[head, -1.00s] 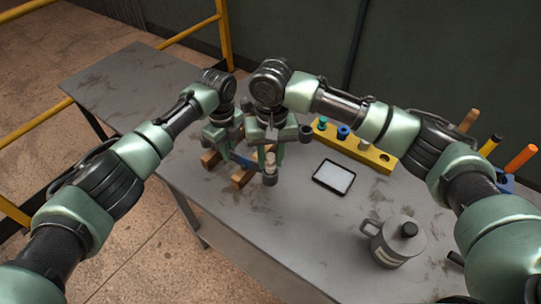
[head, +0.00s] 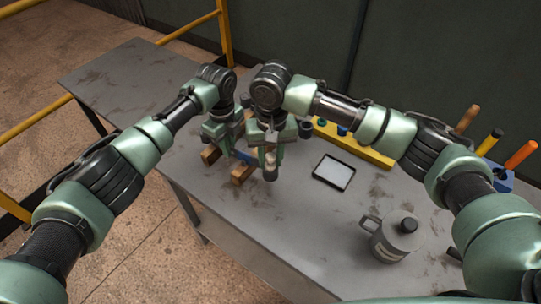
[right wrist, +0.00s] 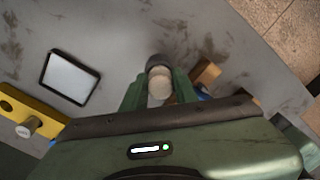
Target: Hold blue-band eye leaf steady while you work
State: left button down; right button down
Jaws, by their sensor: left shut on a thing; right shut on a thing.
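The blue-band eye leaf (head: 245,157) lies across wooden blocks, mostly hidden by my grippers; its blue part also shows in the right wrist view (right wrist: 203,93). My left gripper (head: 224,146) is shut on the leaf at its left part, though the arm hides the contact. My right gripper (head: 270,163) is shut on a pale round-ended plug (right wrist: 160,86), which also shows in the head view (head: 270,158). A dark cylinder (right wrist: 158,61) is right by the plug, at the leaf's right end. I cannot tell whether the plug is inside it.
Wooden blocks (head: 242,173) are under the leaf. A yellow rack (head: 375,156) with plugs stands behind, partly under my right forearm. A tablet (head: 333,173), a grey mug (head: 391,238) and a blue holder (head: 502,181) with handled tools are to the right. The front table middle is clear.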

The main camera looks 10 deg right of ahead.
jog(key=shift+d+f, duration=0.1)
jog(key=shift+f, duration=0.05)
jog(key=c, duration=0.6)
grip_release()
jog(key=shift+r, duration=3.65)
